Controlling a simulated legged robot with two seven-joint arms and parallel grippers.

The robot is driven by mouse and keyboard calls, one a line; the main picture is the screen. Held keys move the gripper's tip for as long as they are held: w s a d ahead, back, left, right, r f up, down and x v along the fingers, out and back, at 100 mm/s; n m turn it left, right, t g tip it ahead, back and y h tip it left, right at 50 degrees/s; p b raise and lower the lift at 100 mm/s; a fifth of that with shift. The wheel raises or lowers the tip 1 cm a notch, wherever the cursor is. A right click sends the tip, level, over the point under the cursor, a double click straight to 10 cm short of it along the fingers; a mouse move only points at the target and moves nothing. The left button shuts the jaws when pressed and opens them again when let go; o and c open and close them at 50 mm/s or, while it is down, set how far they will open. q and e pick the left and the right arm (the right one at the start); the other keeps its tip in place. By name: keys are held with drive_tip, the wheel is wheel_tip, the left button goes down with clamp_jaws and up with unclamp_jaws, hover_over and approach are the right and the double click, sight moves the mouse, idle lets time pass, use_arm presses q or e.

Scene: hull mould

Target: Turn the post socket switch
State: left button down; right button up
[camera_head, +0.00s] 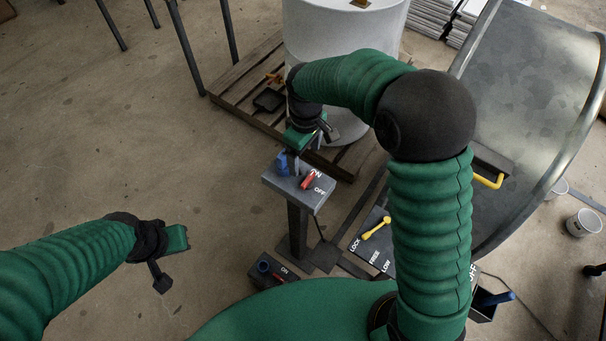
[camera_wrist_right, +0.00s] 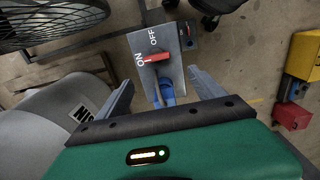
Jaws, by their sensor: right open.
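The post socket is a grey box (camera_head: 318,197) on top of a dark post (camera_head: 298,230). It carries a red switch lever (camera_head: 307,181) beside white ON and OFF labels; the lever also shows in the right wrist view (camera_wrist_right: 147,57). A blue socket (camera_wrist_right: 167,91) sits on the box's near side in that view. My right gripper (camera_wrist_right: 160,80) is open, with its two fingers apart on either side of the blue socket; I cannot tell whether they touch. My left gripper (camera_head: 178,238) hangs over bare floor at the left, its fingers not clear.
A low box (camera_head: 272,271) with a blue socket and red switch stands on the floor near the post. A panel with a yellow lever (camera_head: 376,228) is right of the post. A white drum (camera_head: 330,30) stands on a pallet (camera_head: 226,90) behind.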

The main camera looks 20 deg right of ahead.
hover_over(308, 178)
drive_tip(key=f, duration=0.7)
drive_tip(key=shift+s+d, duration=0.2)
drive_tip(key=shift+d, duration=0.05)
drive_tip(key=f, duration=0.4)
drive_tip(key=shift+w+f, duration=0.15)
drive_tip(key=shift+w, duration=0.15)
drive_tip(key=shift+a+f, duration=0.1)
drive_tip(key=shift+a, duration=0.15)
drive_tip(key=shift+s+a, duration=0.15)
drive_tip(key=shift+a, duration=0.2)
drive_tip(key=shift+c, duration=0.5)
drive_tip(key=shift+d, duration=0.45)
drive_tip(key=c, duration=1.2)
use_arm(q)
drive_tip(key=shift+s+d+r, duration=0.3)
drive_tip(key=shift+d+r, duration=0.1)
drive_tip(key=shift+d, duration=0.15)
use_arm(e)
drive_tip(key=shift+a, duration=0.15)
drive_tip(key=shift+c, duration=0.3)
